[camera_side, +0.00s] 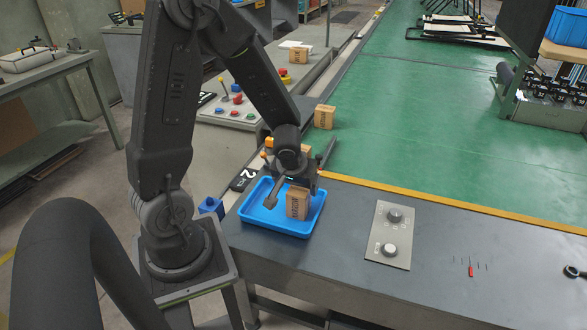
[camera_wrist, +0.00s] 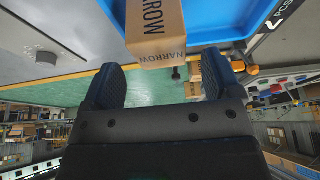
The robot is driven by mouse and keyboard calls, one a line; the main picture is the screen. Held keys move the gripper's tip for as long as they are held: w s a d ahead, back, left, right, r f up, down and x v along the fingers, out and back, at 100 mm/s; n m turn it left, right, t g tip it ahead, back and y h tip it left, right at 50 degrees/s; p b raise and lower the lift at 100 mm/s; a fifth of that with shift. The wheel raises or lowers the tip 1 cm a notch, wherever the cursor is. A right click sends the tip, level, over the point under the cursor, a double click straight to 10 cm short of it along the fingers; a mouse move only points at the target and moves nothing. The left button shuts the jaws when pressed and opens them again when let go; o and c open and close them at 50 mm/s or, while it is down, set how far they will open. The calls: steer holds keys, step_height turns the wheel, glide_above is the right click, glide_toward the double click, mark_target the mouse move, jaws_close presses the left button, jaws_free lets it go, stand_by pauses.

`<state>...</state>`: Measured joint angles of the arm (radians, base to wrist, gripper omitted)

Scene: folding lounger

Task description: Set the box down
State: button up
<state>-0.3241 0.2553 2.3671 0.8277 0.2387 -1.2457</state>
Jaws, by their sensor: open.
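A brown cardboard box (camera_side: 297,203) stands upright in the blue tray (camera_side: 247,213), toward the tray's right side. In the wrist view the box (camera_wrist: 156,28), printed "NARROW", is at the top centre, beyond the fingertips, with the blue tray (camera_wrist: 215,18) beside it. My gripper (camera_side: 299,176) is over the tray, close to the box. Its fingers are spread wide and nothing is between them. In the wrist view my gripper (camera_wrist: 160,68) shows a clear gap between the fingers and the box. Part of the tray's back is hidden behind my gripper.
More boxes sit behind, on the green conveyor's edge (camera_side: 324,117) and farther back (camera_side: 298,54). A grey plate with two knobs (camera_side: 389,235) lies right of the tray. A control panel with buttons (camera_side: 232,108) is behind. The grey table between plate and red tool (camera_side: 471,268) is clear.

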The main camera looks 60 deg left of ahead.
steer(key=s+d+r+m+t+h, duration=0.1)
steer(key=s+d+r+m, duration=0.3)
steer(key=d+r, duration=0.3)
steer(key=s+d+r+m+t+h, duration=0.1)
steer(key=s+d+r+m, duration=0.4)
steer(key=r, duration=0.9)
steer(key=s+d+h, duration=0.1)
steer(key=d, duration=0.1)
steer(key=shift+d, duration=0.4)
